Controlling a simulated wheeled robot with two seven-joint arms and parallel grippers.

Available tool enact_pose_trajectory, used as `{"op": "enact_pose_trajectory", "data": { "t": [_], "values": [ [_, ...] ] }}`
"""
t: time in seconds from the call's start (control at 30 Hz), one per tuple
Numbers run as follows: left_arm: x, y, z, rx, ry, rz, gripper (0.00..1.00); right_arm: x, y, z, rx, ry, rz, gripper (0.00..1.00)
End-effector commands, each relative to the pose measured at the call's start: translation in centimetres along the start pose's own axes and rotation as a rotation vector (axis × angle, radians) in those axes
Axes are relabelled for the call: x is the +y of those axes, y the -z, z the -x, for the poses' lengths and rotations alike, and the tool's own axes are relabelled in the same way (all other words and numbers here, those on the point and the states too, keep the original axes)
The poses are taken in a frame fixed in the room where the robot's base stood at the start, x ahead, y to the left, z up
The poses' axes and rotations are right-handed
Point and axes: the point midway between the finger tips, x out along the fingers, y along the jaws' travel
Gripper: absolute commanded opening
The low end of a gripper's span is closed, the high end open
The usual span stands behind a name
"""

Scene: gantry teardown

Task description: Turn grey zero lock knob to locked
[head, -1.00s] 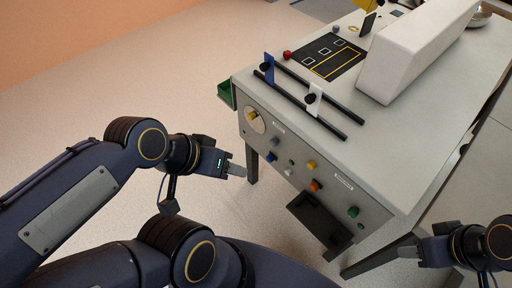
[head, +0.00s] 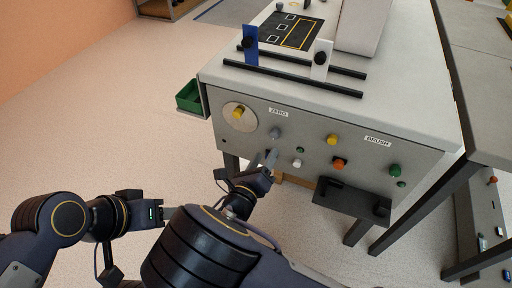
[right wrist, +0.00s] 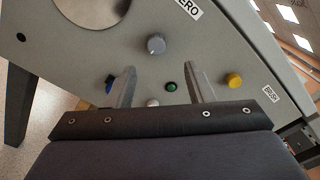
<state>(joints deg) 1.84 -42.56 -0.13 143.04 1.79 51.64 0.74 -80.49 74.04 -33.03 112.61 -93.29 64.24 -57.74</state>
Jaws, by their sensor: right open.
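The grey knob (head: 275,133) sits on the front panel under the ZERO label (head: 278,113). In the right wrist view the grey knob (right wrist: 156,44) is just beyond the fingertips, between their lines and untouched. A small light mark shows on it; I cannot tell whether it is locked. My right gripper (head: 270,158) is just below the knob in the head view. Its two fingers are apart and empty in the right wrist view (right wrist: 163,77). My left gripper (head: 163,211) is at lower left, away from the panel, its fingertips partly hidden by my right arm.
A yellow knob on a pale disc (head: 239,113) is left of the grey knob. Yellow (head: 332,140), orange (head: 339,163) and green (head: 394,170) knobs are to the right. A white button (head: 297,163) and a black tray (head: 350,199) are lower. A green bin (head: 189,97) hangs at left.

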Motion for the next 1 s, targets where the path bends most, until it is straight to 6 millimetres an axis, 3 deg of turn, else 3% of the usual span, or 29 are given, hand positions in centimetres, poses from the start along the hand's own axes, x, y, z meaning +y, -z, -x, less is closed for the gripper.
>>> {"op": "enact_pose_trajectory", "data": {
  "t": [0.17, 0.4, 0.6, 0.93, 1.0],
  "values": [
    [-0.2, -0.2, -0.4, 0.000, 0.000, 0.000, 0.48, 0.6, -0.3, -1.2, -0.029, -0.002, 0.027, 0.48],
    [-0.5, -0.6, -1.1, 0.000, 0.000, 0.000, 0.48, 0.5, -0.2, -5.1, -0.025, -0.001, 0.023, 0.48],
    [-0.7, -0.7, -1.4, 0.000, 0.000, 0.000, 0.48, 0.5, -0.4, -7.2, -0.025, -0.003, 0.023, 0.48],
    [-0.7, -0.7, -1.4, 0.000, 0.000, 0.000, 0.48, 0.5, -0.5, -7.6, -0.025, -0.004, 0.022, 0.48],
    [-0.7, -0.7, -1.4, 0.000, 0.000, 0.000, 0.48, 0.5, -0.5, -7.6, -0.024, -0.004, 0.022, 0.39]
  ]
}}
